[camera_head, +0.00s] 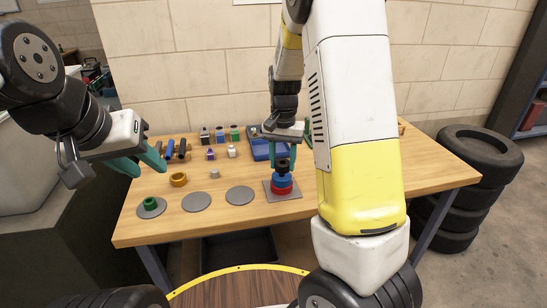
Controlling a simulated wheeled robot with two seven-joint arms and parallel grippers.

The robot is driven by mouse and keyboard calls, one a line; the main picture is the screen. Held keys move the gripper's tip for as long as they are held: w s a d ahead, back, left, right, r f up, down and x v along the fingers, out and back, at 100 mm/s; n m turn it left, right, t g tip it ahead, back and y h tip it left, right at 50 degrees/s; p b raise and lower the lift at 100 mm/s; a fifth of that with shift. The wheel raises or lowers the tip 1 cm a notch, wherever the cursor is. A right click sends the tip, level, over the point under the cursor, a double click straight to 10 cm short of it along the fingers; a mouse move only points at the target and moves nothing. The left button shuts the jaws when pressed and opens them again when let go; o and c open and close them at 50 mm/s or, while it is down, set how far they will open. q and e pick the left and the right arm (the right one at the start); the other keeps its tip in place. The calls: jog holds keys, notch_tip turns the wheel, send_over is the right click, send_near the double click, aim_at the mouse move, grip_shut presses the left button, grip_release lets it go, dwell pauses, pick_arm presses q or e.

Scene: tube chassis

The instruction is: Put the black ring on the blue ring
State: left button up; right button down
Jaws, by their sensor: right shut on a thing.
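The blue ring (282,182) lies on top of a red ring (281,190) on a square grey plate (297,192) near the front right of the table. My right gripper (285,165) points down over this stack, shut on the black ring (283,164). The black ring is right above the blue ring; I cannot tell whether they touch. A dark centre shows at the top of the blue ring. My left gripper (141,166) is at the left, apart from the rings, with its fingers spread and nothing between them.
A green ring (150,203) lies on a grey disc; two more discs (197,202) (239,195) are bare. An orange ring (179,179) and a small grey piece (214,173) lie behind them. Several small parts and a blue box (262,148) stand further back. Tyres (465,185) stand right of the table.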

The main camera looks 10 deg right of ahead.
aim_at(282, 166)
jog(key=shift+w+d+f, duration=0.1)
jog(key=shift+w+d, duration=0.1)
jog(key=shift+w, duration=0.95)
jog(key=shift+w+f, duration=0.2)
jog(key=shift+f, duration=1.55)
jog(key=shift+f, duration=0.2)
jog(key=c, duration=0.8)
grip_release()
notch_tip(282, 166, up, 12)
jog(key=s+a+r+n+t+y, duration=0.1)
jog(key=s+r, duration=0.4)
jog(key=s, duration=0.7)
jog(key=s+a+r+n+t+y, duration=0.1)
jog(key=s+r+n+t, duration=0.3)
jog(key=s, duration=0.8)
jog(key=shift+s+r+n+t, duration=0.15)
jog(key=shift+r+n+t, duration=0.2)
jog(key=shift+t, duration=0.25)
